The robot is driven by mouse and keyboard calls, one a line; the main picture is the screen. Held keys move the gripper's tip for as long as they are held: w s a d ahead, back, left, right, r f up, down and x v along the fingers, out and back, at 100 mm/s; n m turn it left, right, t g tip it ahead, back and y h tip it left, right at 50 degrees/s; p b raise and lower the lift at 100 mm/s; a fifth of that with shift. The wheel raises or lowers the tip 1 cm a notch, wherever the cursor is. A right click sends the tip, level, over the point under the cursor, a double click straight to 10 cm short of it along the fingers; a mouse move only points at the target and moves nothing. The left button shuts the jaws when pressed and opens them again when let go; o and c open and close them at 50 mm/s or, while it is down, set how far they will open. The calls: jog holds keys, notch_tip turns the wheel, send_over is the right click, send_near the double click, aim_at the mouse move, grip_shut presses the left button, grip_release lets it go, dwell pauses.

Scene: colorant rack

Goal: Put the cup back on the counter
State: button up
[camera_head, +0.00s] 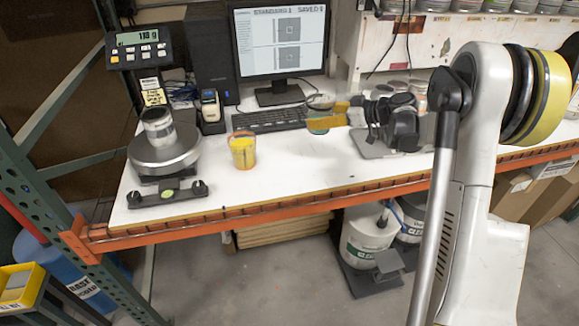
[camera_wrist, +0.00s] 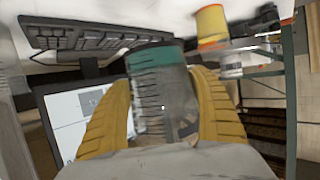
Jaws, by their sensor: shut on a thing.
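My gripper (camera_head: 330,121) has yellow fingers and is over the white counter (camera_head: 295,160), right of the keyboard's end. In the wrist view, my gripper (camera_wrist: 165,100) is shut on a clear cup (camera_wrist: 158,88) with dark graduation marks and a teal band at one end. In the head view only a small teal part of this cup (camera_head: 318,131) shows; yellow fingers hide the rest. I cannot tell its height above the counter. A second cup, yellow (camera_head: 243,152), stands on the counter to the left; it also shows in the wrist view (camera_wrist: 210,24).
A scale (camera_head: 165,152) at left bears a can (camera_head: 158,126). The keyboard (camera_head: 272,118) and monitor (camera_head: 278,42) are behind. Counter is clear between the yellow cup and my arm. The orange front edge (camera_head: 250,211) borders it.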

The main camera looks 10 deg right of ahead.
jog(key=shift+s+d+f, duration=0.1)
jog(key=shift+s+d, duration=0.25)
jog(key=shift+d, duration=0.2)
jog(key=shift+a+f, duration=0.1)
jog(key=shift+f, duration=0.15)
jog(key=w+a+f+b, duration=0.1)
jog(key=a+f, duration=0.1)
jog(key=a, duration=0.1)
jog(key=w+a+f+b, duration=0.1)
jog(key=w+a+f, duration=0.1)
jog(key=a, duration=0.1)
jog(key=w+a+f+b, duration=0.1)
jog(key=a+f+b, duration=0.1)
jog(key=a, duration=0.2)
jog(key=shift+w+a+f, duration=0.1)
jog(key=shift+w+f, duration=0.05)
jog(key=shift+f, duration=0.2)
jog(key=shift+f+b, duration=1)
jog(key=shift+f, duration=0.95)
jog(key=shift+f, duration=0.15)
jog(key=o, duration=1.4)
